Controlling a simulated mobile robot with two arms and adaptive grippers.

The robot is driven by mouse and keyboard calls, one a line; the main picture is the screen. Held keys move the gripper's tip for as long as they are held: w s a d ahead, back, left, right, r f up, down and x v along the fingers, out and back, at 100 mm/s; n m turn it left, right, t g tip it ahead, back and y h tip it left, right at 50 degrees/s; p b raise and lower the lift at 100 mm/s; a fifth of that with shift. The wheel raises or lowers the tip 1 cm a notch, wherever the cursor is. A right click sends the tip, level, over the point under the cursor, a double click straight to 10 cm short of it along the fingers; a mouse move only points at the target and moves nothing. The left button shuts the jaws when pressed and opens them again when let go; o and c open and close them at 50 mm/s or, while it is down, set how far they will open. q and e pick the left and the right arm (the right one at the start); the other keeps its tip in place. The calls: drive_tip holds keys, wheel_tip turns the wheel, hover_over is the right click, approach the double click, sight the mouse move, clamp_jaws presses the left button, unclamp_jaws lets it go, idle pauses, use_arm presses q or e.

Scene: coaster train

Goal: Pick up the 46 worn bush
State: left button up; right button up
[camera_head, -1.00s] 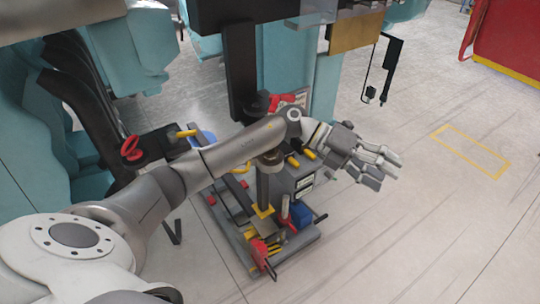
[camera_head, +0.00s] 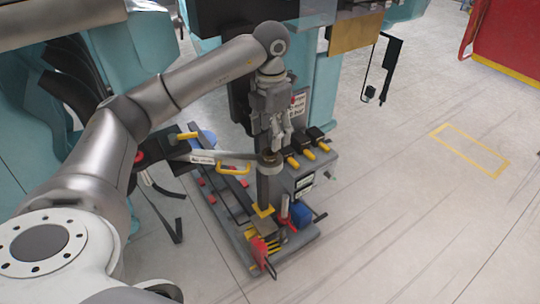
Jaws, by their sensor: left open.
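A small brownish ring (camera_head: 270,157) sits at the top of a dark upright post (camera_head: 265,188); it may be the worn bush, but no number is readable. My left gripper (camera_head: 277,144) points down right above the ring, with its fingers apart and nothing seen between them. The fingertips overlap the ring's top edge in the picture, and I cannot tell whether they touch it. My right gripper is out of view.
The post stands on a grey tool base (camera_head: 290,256) with a red clamp (camera_head: 262,254) and a blue block (camera_head: 301,214). Yellow-handled tools (camera_head: 308,154) lie to the right.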

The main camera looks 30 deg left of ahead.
sight(270, 150)
use_arm(q)
wheel_tip(270, 150, down, 6)
drive_tip(key=p, duration=0.3)
drive_tip(key=shift+s+f, duration=0.1)
drive_tip(key=shift+s, duration=0.05)
drive_tip(key=c, duration=1.1)
